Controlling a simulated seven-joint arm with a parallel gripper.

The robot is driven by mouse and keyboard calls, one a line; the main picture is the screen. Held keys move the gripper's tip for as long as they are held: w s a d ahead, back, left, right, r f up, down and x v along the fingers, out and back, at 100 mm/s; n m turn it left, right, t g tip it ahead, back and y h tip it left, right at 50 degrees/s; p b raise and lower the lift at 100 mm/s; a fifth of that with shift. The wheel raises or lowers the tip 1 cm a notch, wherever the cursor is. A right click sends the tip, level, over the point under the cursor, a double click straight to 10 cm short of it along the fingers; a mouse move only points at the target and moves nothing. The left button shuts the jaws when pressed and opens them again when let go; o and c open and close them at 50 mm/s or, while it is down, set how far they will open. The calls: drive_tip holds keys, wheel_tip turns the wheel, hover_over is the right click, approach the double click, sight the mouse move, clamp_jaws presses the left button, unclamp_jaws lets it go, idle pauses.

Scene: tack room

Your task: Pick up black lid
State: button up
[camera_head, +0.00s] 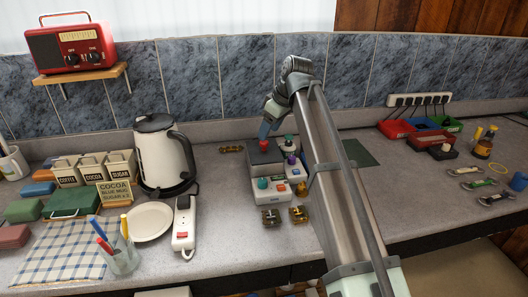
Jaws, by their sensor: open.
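A white kettle (161,158) stands left of centre on the counter. Its dark, black-looking lid (154,122) sits on top of it. I see no other clear black lid, and cannot be sure this is the one named. My gripper (265,131) points down over a dark grey block (266,155) with a red knob, to the right of the kettle and apart from it. The gripper is open; its fingers are small here, and I cannot tell whether it touches the knob. My arm hides part of the counter to the right of the block.
White boxes with coloured knobs (271,192) surround the block. Coloured trays (396,128) lie far right.

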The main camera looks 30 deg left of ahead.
sight(266, 142)
drive_tip(key=shift+x, duration=2.55)
drive_tip(key=shift+w, duration=0.1)
drive_tip(key=shift+c, duration=0.4)
clamp_jaws()
